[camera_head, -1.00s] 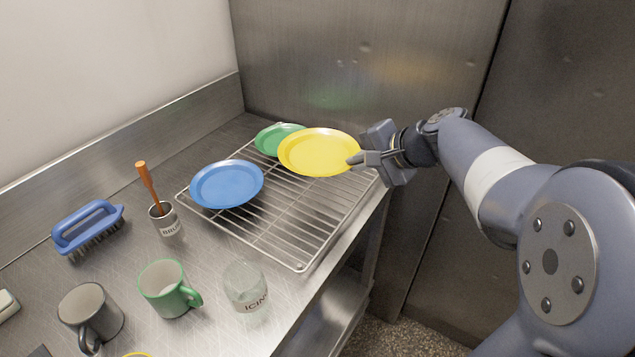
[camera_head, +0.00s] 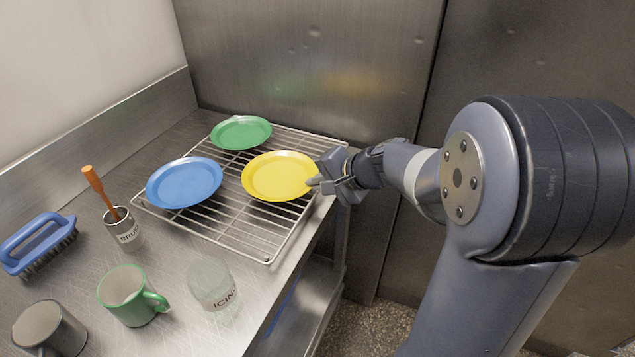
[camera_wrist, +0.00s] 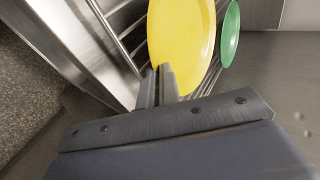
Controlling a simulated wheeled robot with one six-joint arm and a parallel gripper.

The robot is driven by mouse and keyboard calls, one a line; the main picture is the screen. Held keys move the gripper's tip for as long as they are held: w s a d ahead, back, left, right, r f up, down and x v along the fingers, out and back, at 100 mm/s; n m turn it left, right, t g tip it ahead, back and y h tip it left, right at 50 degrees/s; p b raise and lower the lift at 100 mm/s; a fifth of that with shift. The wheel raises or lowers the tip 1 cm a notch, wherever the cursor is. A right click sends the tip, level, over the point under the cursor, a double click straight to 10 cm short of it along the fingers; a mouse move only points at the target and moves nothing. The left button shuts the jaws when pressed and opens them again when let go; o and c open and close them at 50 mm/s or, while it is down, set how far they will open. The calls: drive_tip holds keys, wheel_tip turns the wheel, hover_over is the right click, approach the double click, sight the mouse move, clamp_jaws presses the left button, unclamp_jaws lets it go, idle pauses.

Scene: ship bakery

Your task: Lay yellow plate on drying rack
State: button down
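The yellow plate (camera_head: 279,176) is over the right part of the wire drying rack (camera_head: 237,238), face up and roughly level. Whether it touches the wires or hovers just above them, I cannot tell. My gripper (camera_head: 318,183) is at the plate's right rim, its fingers close together on that rim. In the wrist view the fingers (camera_wrist: 158,84) meet the near edge of the yellow plate (camera_wrist: 181,40), with rack wires visible beside it. The plate hides part of the rack.
A blue plate (camera_head: 184,182) lies on the rack's left part and a green plate (camera_head: 241,132) at its back. In front stand a brush holder (camera_head: 123,231), a green mug (camera_head: 131,297), a glass jar (camera_head: 213,287) and a grey mug (camera_head: 48,330). A blue scrub brush (camera_head: 37,243) is left.

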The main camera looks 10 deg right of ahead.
drive_tip(key=c, duration=1.9)
unclamp_jaws()
drive_tip(key=shift+f, duration=0.1)
drive_tip(key=shift+c, duration=0.2)
drive_tip(key=v, duration=1.2)
drive_tip(key=shift+a, duration=0.1)
drive_tip(key=x, duration=1.2)
drive_tip(key=shift+f, duration=0.15)
wheel_tip(320, 180, up, 3)
drive_tip(key=shift+f+p, duration=0.15)
drive_tip(key=shift+p, duration=0.2)
drive_tip(key=shift+r, duration=0.7)
